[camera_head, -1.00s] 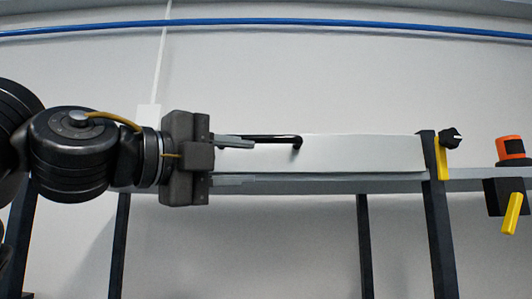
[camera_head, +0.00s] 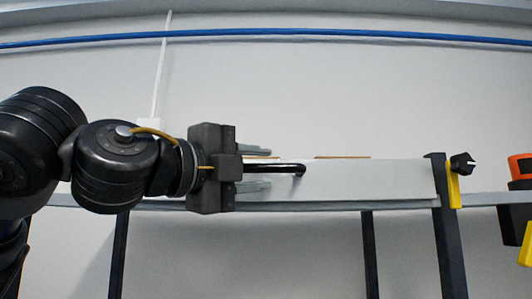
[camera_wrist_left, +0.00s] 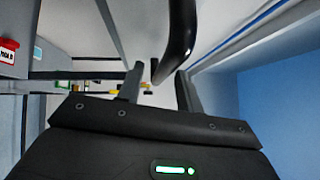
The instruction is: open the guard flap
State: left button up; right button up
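The guard flap (camera_head: 350,182) is a long pale panel along the front of the conveyor, with a black bar handle (camera_head: 285,169) near its top edge. My left gripper (camera_head: 268,168) reaches in from the left at the handle. Its two grey fingers are apart, one above and one below the handle in the head view. In the left wrist view the fingers (camera_wrist_left: 160,88) are also spread, and the dark curved handle (camera_wrist_left: 177,45) shows between and beyond them. I cannot tell whether a finger touches it. My right gripper is not in view.
Dark posts (camera_head: 446,225) carry the conveyor frame. A black knob (camera_head: 462,164) on a yellow bracket (camera_head: 453,187) sits at the flap's right end. An orange and black device (camera_head: 521,167) is at the far right. Brown edges (camera_head: 342,157) show behind the flap's top.

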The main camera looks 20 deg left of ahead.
pick_arm(q)
jog(key=shift+p+x, duration=0.35)
jog(key=shift+x, duration=0.8)
grip_shut()
